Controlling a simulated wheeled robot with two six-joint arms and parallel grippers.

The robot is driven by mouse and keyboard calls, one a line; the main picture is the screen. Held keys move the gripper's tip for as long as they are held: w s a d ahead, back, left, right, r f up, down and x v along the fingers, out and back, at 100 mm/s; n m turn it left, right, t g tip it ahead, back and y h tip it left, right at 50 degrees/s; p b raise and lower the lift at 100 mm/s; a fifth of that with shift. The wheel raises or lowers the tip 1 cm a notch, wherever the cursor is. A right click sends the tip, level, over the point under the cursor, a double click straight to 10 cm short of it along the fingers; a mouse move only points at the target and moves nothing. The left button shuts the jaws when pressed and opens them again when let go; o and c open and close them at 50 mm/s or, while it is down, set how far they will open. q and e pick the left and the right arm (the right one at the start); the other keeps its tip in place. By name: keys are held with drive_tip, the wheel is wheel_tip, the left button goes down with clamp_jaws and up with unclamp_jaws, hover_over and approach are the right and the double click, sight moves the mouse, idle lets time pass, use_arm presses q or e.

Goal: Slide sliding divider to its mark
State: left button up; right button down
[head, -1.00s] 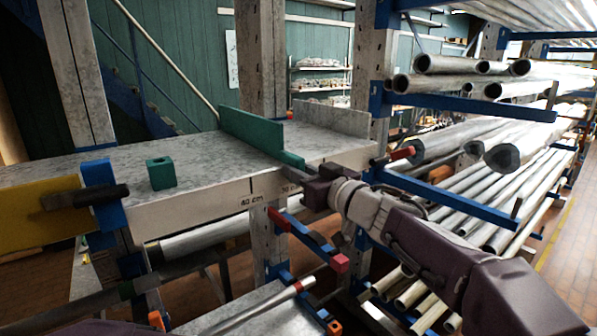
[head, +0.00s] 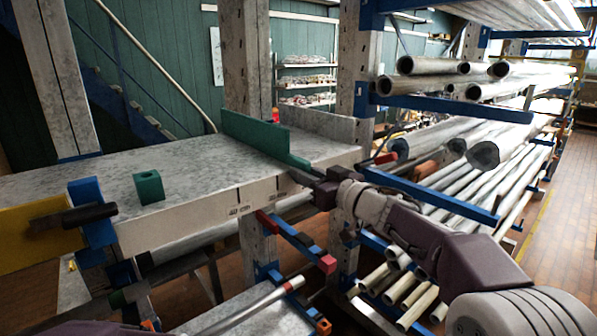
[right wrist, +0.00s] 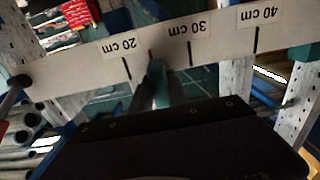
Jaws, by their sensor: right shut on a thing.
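The sliding divider (head: 262,140) is a green upright board standing across the grey shelf, with a low front end at the shelf's edge. My right gripper (head: 308,178) is shut on that front end; in the right wrist view its dark fingers (right wrist: 160,92) flank the green piece (right wrist: 159,76). A pale scale strip (right wrist: 90,66) along the shelf's front carries 20, 30 and 40 cm labels, upside down in this view. The divider is between the 20 and 30 cm lines, close beside a short red mark (right wrist: 151,55). My left gripper is out of view.
A small green block (head: 149,187) sits on the shelf's left part. A blue post (head: 92,212) with a black handle stands at the left end. A grey upright plate (head: 318,121) is behind the divider. Pipe racks (head: 455,105) fill the right.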

drive_tip(key=w+d+p, duration=0.2)
drive_tip(key=d, duration=0.1)
drive_tip(key=shift+w+d, duration=0.25)
idle(0.4)
drive_tip(key=c, duration=1.3)
unclamp_jaws()
drive_tip(key=shift+v, duration=3.5)
